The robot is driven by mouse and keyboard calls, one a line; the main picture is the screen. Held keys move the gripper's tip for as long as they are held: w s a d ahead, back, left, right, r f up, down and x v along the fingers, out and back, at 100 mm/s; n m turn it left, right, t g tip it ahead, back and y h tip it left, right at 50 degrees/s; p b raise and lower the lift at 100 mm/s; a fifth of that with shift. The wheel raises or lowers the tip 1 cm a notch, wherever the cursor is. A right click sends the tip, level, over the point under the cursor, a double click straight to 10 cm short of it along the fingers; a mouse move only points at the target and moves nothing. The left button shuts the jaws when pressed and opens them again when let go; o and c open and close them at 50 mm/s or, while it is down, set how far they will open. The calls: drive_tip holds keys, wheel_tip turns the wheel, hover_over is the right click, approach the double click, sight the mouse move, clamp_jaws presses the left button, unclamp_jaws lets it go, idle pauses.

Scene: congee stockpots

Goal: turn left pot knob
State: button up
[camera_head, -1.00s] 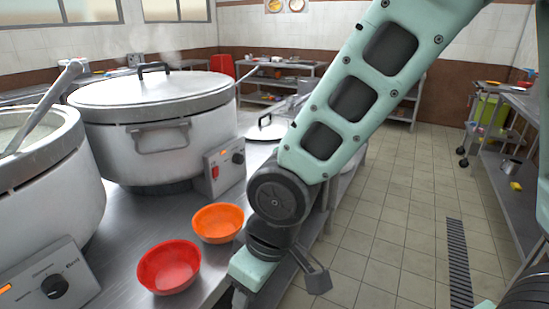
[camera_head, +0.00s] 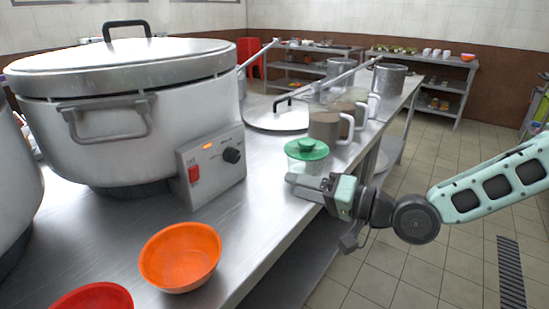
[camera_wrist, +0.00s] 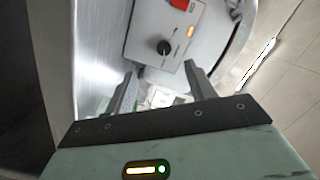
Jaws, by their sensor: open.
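A large lidded pot (camera_head: 150,100) stands on the steel counter. Its control box (camera_head: 212,168) carries a black round knob (camera_head: 232,155), a red switch and a lit orange lamp. A second pot (camera_head: 12,185), further left, is cut off by the picture's edge, and its knob is out of view. My gripper (camera_head: 297,184) is open and empty, to the right of the control box, pointing left. In the wrist view, the black knob (camera_wrist: 164,47) lies just beyond and between my fingertips (camera_wrist: 159,66), apart from them.
An orange bowl (camera_head: 180,257) and a red bowl (camera_head: 92,298) stand at the counter's front. A green-lidded container (camera_head: 307,150) is close behind my gripper. Mugs (camera_head: 330,126) and a loose lid (camera_head: 280,115) lie further back.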

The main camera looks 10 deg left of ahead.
drive_tip(key=w, duration=0.1)
approach(236, 158)
drive_tip(key=shift+m+t+y, duration=0.3)
drive_tip(key=x, duration=0.8)
drive_tip(key=shift+a+f, duration=0.25)
drive_tip(key=shift+a, duration=0.15)
drive_tip(key=c, duration=1)
